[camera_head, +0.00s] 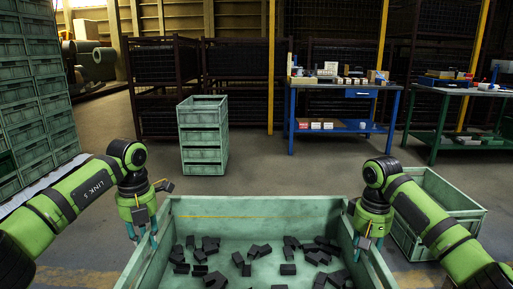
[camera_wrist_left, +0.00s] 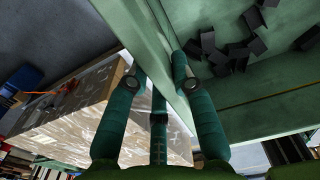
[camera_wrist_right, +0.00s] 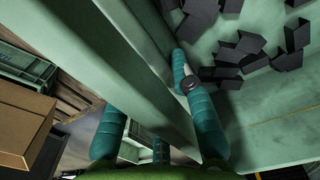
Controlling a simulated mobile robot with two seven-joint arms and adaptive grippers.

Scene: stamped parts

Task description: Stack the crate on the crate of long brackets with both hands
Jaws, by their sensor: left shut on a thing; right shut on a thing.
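A large green crate (camera_head: 260,207) with several dark grey stamped parts (camera_head: 288,269) lying loose in it fills the lower middle of the head view. My left gripper (camera_head: 148,240) is shut on its left wall, with one finger inside and one outside, also in the left wrist view (camera_wrist_left: 155,75). My right gripper (camera_head: 362,245) is shut on its right wall in the same way; the wall (camera_wrist_right: 150,60) runs between the fingers in the right wrist view. No crate that I can identify as holding long brackets shows. What lies beneath the held crate is hidden.
A green crate (camera_head: 458,198) stands at the right behind my right arm; its contents are not clear. A short crate stack (camera_head: 203,137) stands ahead, tall stacks (camera_head: 32,85) at the left. A blue workbench (camera_head: 345,88) and a green one (camera_head: 455,91) stand behind. Floor between is clear.

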